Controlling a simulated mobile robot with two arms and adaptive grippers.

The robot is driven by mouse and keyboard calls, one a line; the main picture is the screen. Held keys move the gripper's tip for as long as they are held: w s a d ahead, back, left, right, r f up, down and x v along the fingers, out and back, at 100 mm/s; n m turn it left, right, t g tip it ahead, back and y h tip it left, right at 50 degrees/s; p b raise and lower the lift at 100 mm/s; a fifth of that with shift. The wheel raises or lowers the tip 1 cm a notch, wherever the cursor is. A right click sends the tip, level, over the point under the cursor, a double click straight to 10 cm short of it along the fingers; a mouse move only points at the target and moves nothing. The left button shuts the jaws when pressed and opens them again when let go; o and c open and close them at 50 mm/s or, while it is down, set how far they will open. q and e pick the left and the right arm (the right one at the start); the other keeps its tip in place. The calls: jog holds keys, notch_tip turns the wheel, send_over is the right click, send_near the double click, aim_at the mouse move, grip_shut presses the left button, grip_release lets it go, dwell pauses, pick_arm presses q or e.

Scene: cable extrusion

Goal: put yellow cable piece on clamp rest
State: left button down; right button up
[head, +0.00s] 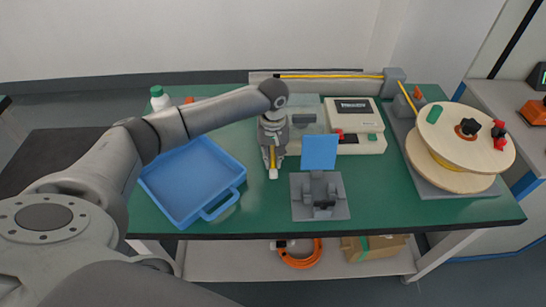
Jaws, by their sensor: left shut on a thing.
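My left gripper (273,148) reaches over the green table from the left and points down. It is shut on a short yellow cable piece (273,158), which has a pale lower end. The clamp rest (303,207), a grey plate with dark upright parts and a blue panel (319,152) behind it, stands just right of and nearer than the gripper. The cable piece is apart from the clamp rest. I cannot tell how high it is above the table. My right gripper is not in view.
A blue tray (158,180) lies left of the gripper. A white machine (366,122) stands behind the clamp rest, and a wooden cable spool (440,128) stands at the right. A white bottle (157,97) is at the back left. The table's front right area is clear.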

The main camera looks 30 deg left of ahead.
pick_arm(q)
jog(key=shift+f, duration=0.3)
jog(key=shift+f, duration=0.1)
jog(key=c, duration=1.4)
grip_release()
jog(key=shift+c, duration=0.2)
